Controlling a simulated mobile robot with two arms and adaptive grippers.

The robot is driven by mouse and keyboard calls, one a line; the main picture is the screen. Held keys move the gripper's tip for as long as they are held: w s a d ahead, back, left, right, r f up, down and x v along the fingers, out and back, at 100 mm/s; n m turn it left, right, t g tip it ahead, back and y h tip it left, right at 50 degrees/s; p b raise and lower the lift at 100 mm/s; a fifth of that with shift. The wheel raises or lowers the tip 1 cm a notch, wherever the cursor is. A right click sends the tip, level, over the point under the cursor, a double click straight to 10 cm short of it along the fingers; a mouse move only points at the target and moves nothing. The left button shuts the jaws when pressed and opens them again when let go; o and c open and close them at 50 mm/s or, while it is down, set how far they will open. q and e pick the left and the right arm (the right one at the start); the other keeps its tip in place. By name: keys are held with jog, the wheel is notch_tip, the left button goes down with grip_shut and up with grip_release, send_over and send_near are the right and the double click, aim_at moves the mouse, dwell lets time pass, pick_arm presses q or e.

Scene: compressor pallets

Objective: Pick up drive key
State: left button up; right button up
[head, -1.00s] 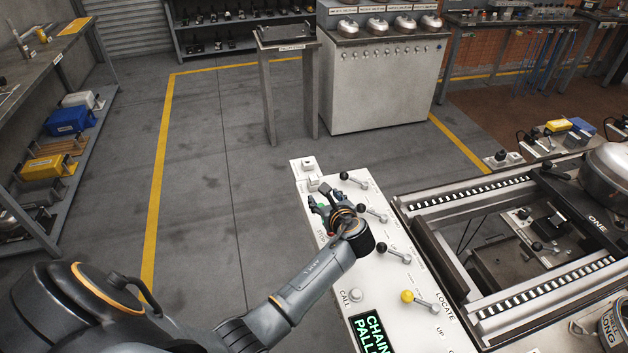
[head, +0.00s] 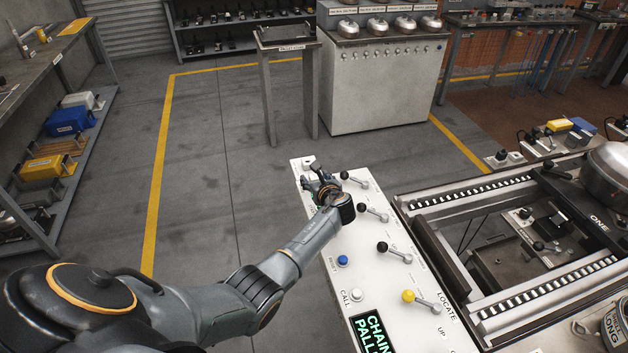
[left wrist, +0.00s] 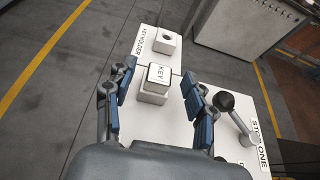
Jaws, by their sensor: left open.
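The drive key is a pale square-topped block marked KEY (left wrist: 159,75) on the white control panel in the left wrist view. It sits between the blue-padded fingers of my left gripper (left wrist: 158,98), which is open around it, with a gap visible on each side. In the head view my left gripper (head: 318,184) is over the far left end of the panel, and its hand hides the key. A key holder (left wrist: 161,41) with a round dark hole is just beyond the key. My right gripper is not in view.
The control panel (head: 318,228) carries several levers, such as a black-knobbed one (left wrist: 224,101) just right of my left gripper. A blue button (head: 343,260) and a yellow-knobbed lever (head: 408,296) are nearer. A roller conveyor (head: 470,190) lies right. The floor left is clear.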

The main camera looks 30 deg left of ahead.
pick_arm(q)
jog(key=shift+x, duration=1.1)
grip_shut()
